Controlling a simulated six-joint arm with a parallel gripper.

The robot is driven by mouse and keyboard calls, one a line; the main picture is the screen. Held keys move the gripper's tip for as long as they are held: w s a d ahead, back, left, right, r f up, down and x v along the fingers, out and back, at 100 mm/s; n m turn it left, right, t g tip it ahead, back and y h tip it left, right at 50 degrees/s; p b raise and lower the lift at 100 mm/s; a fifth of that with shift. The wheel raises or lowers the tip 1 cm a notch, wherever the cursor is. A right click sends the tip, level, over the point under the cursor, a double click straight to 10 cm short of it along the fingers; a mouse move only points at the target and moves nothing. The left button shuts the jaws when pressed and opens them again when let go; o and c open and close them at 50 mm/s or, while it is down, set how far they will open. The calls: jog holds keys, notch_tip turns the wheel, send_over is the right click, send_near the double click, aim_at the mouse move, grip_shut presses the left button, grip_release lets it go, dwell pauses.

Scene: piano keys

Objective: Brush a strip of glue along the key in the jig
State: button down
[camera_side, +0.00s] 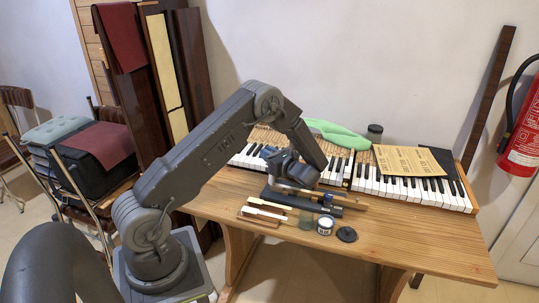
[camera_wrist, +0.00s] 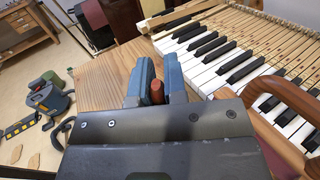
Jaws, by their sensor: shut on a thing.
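My gripper (camera_wrist: 157,85) is shut on a reddish-brown rod end (camera_wrist: 157,92), which looks like a brush handle. Its bristles are hidden in the wrist view. In the side view my gripper (camera_side: 282,165) is low over the dark jig (camera_side: 305,201) near the table's front. A long wooden piece (camera_side: 345,202), which looks like the key, lies along the jig. I cannot tell whether the brush touches it. A small white-labelled jar (camera_side: 325,226) stands in front of the jig, with a dark round lid (camera_side: 347,234) flat beside it.
The piano keyboard (camera_side: 400,188) runs along the back of the table (camera_side: 420,240). Loose pale key pieces (camera_side: 265,209) lie left of the jar, by a greenish glass (camera_side: 306,219). Sandpaper sheets (camera_side: 410,160), a green cloth (camera_side: 338,134) and a dark jar (camera_side: 375,132) sit on the keyboard. The table's front right is clear.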

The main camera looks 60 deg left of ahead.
jog(key=shift+r, duration=3)
jog(key=shift+r, duration=0.1)
notch_tip(320, 180, up, 3)
jog(key=shift+f, duration=0.1)
jog(key=shift+f, duration=0.1)
notch_tip(320, 180, down, 7)
jog(key=shift+f, duration=0.9)
jog(key=shift+w+d, duration=0.1)
